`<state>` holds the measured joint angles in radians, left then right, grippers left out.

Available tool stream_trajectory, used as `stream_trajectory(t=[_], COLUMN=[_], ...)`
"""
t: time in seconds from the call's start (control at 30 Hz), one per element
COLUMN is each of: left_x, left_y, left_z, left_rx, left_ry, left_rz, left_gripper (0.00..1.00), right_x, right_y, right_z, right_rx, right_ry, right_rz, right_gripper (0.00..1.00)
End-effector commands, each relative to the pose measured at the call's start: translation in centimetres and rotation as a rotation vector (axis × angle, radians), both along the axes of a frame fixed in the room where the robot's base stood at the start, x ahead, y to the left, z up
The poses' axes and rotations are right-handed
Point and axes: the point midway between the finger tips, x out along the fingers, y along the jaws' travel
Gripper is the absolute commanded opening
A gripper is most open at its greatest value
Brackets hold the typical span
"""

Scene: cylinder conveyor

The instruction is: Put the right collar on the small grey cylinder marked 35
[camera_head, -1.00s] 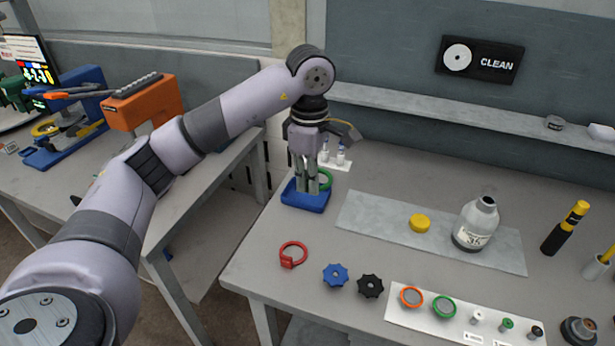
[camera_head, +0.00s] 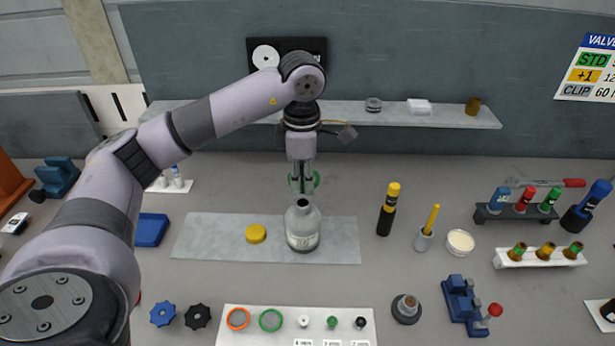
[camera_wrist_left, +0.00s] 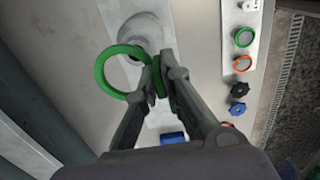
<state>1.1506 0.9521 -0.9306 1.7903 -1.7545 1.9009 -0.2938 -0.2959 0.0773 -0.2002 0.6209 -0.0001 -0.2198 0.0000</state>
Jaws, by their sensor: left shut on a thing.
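The small grey cylinder (camera_head: 303,228) stands upright on a light grey mat (camera_head: 200,236); its label is too small to read now, though the earlier view shows 35. My left gripper (camera_head: 303,188) points down just above its neck, shut on a green collar (camera_head: 317,179). In the left wrist view the fingers (camera_wrist_left: 165,75) pinch the green collar (camera_wrist_left: 101,76) at one side, and most of the ring sticks out left. The grey cylinder (camera_wrist_left: 147,32) shows behind the ring. The collar is not around the neck. My right gripper is not in view.
A yellow cap (camera_head: 256,233) lies left of the cylinder on the mat. A black-and-yellow tool (camera_head: 388,209) stands to the right. A blue tray (camera_head: 151,230) is at left, empty. A white board (camera_head: 290,335) with rings and small parts lies in front.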

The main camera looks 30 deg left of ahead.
Motion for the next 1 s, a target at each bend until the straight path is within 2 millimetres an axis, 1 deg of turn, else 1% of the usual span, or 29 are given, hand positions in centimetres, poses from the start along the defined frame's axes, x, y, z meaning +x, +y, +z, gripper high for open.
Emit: stream_trajectory(t=[0.27, 0.4, 0.7, 0.8, 1.0], left_x=[0.0, 0.0, 0.0, 0.0, 0.0], left_y=[0.0, 0.0, 0.0, 0.0, 0.0], left_z=[-1.4, -2.8, -6.0, -6.4, -6.4], left_rx=[0.0, -0.001, 0.0, 0.0, 0.0], left_ry=[0.0, 0.001, -0.001, -0.001, -0.001], left_rz=[0.003, 0.002, 0.003, 0.002, 0.002], left_gripper=[0.0, 0.0, 0.0, 0.0, 0.0], right_x=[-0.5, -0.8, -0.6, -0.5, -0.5], right_y=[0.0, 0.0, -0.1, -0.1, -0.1], right_z=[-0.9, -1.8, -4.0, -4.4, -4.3], right_rx=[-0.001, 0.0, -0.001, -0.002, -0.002], right_ry=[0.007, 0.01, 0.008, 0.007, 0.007], right_rz=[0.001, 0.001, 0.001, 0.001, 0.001], right_gripper=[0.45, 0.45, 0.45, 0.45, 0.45])
